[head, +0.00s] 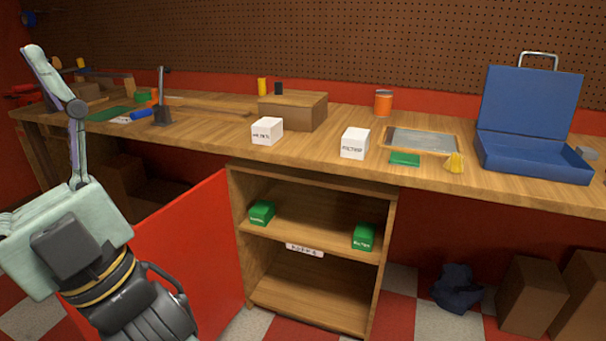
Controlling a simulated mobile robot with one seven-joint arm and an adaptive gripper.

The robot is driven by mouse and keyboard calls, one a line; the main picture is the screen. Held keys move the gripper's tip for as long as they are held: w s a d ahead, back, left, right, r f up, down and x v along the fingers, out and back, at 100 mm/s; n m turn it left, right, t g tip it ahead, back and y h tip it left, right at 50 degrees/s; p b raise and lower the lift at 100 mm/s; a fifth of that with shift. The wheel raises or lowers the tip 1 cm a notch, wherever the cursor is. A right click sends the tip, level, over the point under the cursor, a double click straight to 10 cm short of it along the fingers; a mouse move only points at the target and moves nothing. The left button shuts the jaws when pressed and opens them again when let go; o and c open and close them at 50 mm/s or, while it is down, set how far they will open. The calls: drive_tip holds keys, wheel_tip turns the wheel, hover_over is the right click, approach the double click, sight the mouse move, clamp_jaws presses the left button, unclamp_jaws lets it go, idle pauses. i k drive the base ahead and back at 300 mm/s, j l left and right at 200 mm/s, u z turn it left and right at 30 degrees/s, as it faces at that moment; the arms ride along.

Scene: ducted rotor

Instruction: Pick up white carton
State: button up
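Two white cartons stand on the wooden bench. One white carton (267,131) is in front of a brown cardboard box, and its dark label is too small to read surely. The other white carton (355,143) is to its right, near the front edge, with a label that seems to read "FILTER". My gripper (42,70) is at the far left of the head view, well apart from both cartons. It is seen side-on, so its finger opening cannot be told. I see nothing held in it.
The brown box (293,111) carries small yellow and black items. A metal tray (422,140), green pad (404,159), orange can (383,103) and open blue case (530,125) are to the right. Below, an open cabinet (322,236) holds green cartons; its red door (190,245) stands open.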

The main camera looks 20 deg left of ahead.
sight(267, 131)
drive_tip(key=i+j, duration=0.8)
drive_tip(key=j+u, duration=0.05)
drive_tip(key=j, duration=0.1)
